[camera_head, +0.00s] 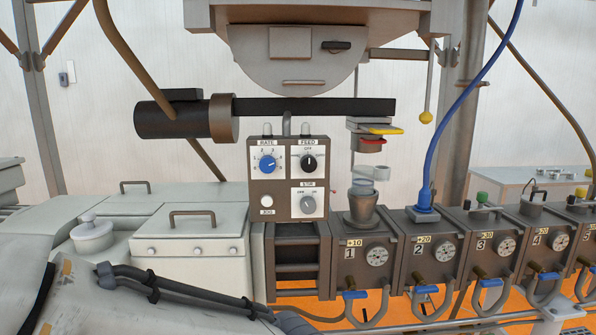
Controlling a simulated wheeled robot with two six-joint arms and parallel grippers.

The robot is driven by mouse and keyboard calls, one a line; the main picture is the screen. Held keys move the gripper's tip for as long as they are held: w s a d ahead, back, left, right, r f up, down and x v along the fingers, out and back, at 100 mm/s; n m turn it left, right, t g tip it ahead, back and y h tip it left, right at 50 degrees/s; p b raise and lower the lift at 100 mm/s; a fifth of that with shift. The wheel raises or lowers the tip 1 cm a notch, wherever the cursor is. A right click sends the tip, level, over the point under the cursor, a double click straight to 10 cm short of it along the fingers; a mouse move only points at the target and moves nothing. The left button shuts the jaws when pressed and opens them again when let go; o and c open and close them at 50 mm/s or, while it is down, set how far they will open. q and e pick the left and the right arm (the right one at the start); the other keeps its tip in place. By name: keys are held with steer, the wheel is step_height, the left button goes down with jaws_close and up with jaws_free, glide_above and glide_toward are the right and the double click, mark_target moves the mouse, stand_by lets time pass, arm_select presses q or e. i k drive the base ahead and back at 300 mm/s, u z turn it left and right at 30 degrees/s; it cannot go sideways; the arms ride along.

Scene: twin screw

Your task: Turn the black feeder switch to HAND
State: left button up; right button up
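The black feeder switch (309,163) is a round black knob under the word FEED, at the upper right of a brown and white control box (283,205). Its white pointer line stands about straight up, toward a small label above the knob. The small labels around it are too small to read for sure. Neither gripper shows. A pale arm link of mine with black cables comes in from the lower left, and its far end runs off the bottom edge.
The same box carries a blue RATE knob (267,164), a grey STIR knob (308,203) and a white JOG button (266,202). A dark horizontal tube (310,107) runs above the box. A metal cup (362,204) and a blue hose (440,135) stand to the right.

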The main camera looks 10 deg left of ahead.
mark_target(308, 164)
steer(key=k, duration=0.3)
steer(key=z, duration=0.75)
steer(key=i, duration=0.75)
steer(key=u, duration=1.3)
